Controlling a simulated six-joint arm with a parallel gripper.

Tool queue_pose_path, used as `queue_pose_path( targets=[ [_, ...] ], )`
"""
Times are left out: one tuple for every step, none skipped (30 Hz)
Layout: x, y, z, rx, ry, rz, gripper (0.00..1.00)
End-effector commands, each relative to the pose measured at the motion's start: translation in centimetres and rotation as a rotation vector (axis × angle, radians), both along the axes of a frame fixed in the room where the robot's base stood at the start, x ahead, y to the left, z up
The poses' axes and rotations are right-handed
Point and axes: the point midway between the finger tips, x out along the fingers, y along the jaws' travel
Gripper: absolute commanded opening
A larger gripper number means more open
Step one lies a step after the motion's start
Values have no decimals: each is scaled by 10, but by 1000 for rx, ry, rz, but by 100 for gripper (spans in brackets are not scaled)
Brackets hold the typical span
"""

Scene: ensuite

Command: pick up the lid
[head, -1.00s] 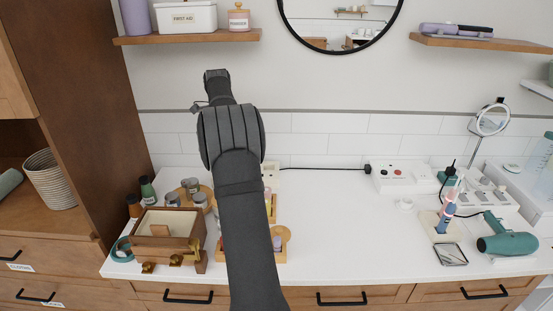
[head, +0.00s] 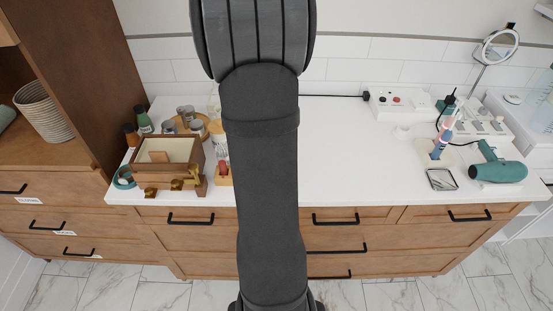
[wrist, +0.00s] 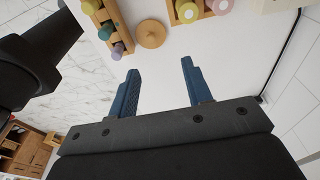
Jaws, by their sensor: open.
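A round wooden lid (wrist: 151,33) with a small knob lies flat on the white counter in the wrist view. It is beside a wooden rack of bottles. My gripper (wrist: 160,67) is open and empty, its two blue fingers spread over bare counter. The lid is beyond the fingertips, nearer the left finger, and not between them. In the head view my arm hides the lid, and my gripper is out of frame.
A rack of coloured bottles (wrist: 107,27) stands left of the lid, and another bottle holder (wrist: 186,12) right of it. A wooden box (head: 168,155) stands on the counter's left. A hair dryer (head: 498,171) lies at the right.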

Motion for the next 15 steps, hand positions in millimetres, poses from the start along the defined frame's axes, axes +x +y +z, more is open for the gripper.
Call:
queue_pose_path(
  targets=[
    [-11, -6, -1, -5, 0, 0, 45],
    [-17, -9, -3, -9, 1, 1, 45],
    [-22, -13, -4, -13, 2, 2, 45],
    [-25, -14, -5, -15, 2, 2, 45],
    [-27, -16, -6, -16, 2, 3, 45],
    [-29, -17, -8, -18, 4, 4, 45],
    [-30, -18, -11, -18, 4, 4, 45],
    [-30, -18, -14, -19, 6, 4, 45],
    [-31, -19, -19, -19, 7, 4, 45],
    [-31, -20, -25, -19, 7, 4, 45],
    [-31, -21, -30, -19, 8, 4, 45],
    [-30, -22, -39, -19, 7, 4, 45],
    [-31, -23, -46, -19, 9, 4, 45],
    [-31, -24, -53, -19, 9, 5, 45],
    [-31, -25, -61, -18, 8, 4, 45]
  ],
)
